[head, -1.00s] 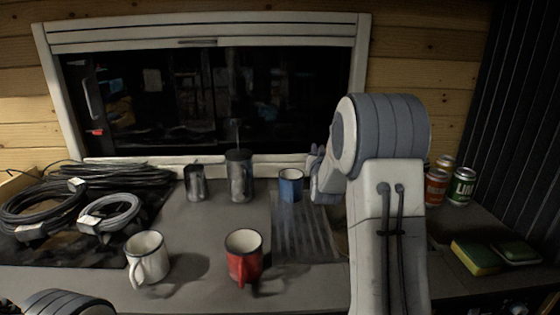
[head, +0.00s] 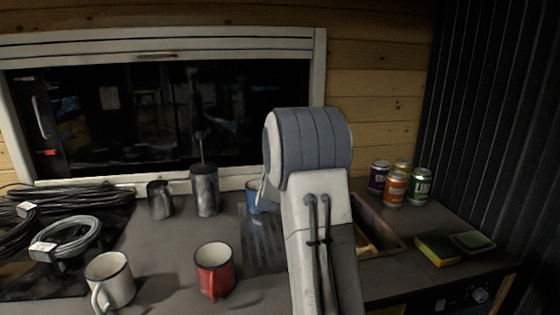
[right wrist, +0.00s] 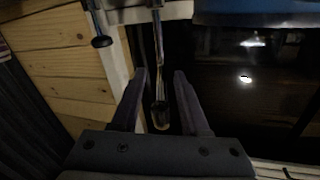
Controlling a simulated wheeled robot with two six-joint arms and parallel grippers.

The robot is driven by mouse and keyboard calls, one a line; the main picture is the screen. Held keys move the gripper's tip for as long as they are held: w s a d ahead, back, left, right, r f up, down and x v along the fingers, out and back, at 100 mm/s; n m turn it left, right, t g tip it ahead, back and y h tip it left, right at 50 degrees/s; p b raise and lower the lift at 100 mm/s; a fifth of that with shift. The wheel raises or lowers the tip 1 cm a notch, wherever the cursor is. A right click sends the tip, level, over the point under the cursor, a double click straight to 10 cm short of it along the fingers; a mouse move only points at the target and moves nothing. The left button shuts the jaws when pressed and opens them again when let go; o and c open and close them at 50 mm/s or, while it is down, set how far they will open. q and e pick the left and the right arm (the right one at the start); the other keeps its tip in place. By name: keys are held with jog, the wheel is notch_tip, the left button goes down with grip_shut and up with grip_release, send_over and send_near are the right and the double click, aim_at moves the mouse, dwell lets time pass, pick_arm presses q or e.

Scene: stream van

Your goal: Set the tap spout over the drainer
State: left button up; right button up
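The drainer (head: 262,245) is the ribbed patch of worktop left of my right arm, which hides part of it. In the head view the tap and most of my right gripper are hidden behind that arm. In the right wrist view a slim metal tube, likely the tap spout (right wrist: 159,62), runs between the fingers of my right gripper (right wrist: 160,74) and ends in a dark round tip. The fingers are apart, with a gap visible on each side of the tube. My left gripper is out of view.
A sink opening (head: 377,228) lies right of my arm. The blue mug (head: 253,198) stands behind the drainer, partly hidden. Several cans (head: 396,188) and sponges (head: 437,248) are right.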

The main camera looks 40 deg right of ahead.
jog(key=shift+a+r, duration=0.1)
jog(key=shift+s+a, duration=0.25)
jog(key=shift+a, duration=0.05)
jog(key=b+v, duration=0.1)
jog(key=v, duration=0.8)
jog(key=shift+s, duration=0.25)
jog(key=shift+a, duration=0.1)
